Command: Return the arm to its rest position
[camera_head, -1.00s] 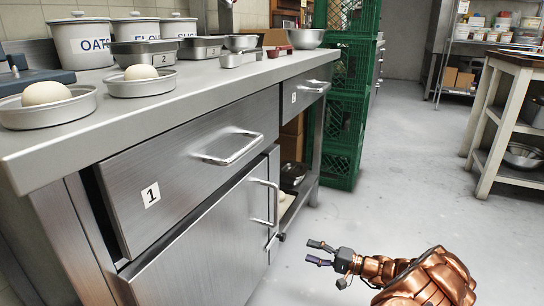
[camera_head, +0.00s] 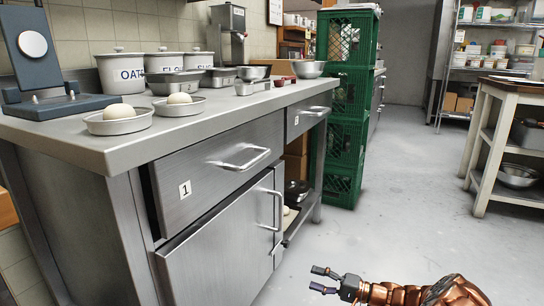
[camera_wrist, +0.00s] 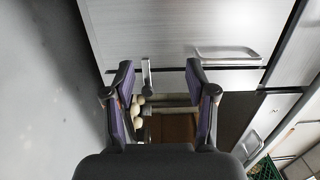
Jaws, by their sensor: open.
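My gripper (camera_head: 324,281) is at the lower middle of the head view, on my copper-coloured arm (camera_head: 440,294). It is over the floor, to the right of the steel counter (camera_head: 150,153) and apart from it. In the wrist view my gripper (camera_wrist: 163,80) shows two fingers spread wide with nothing between them. Beyond the fingers the wrist view shows the counter's steel front with a bar handle (camera_wrist: 228,54) and an open shelf space holding pale round things (camera_wrist: 138,106).
Drawer 1 (camera_head: 215,175) stands slightly out from the counter. Dough balls in round pans (camera_head: 118,121), canisters (camera_head: 121,72) and a scale (camera_head: 45,60) stand on top. Green crates (camera_head: 345,140) are stacked behind. A wooden-topped table (camera_head: 515,85) stands right. The floor between is clear.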

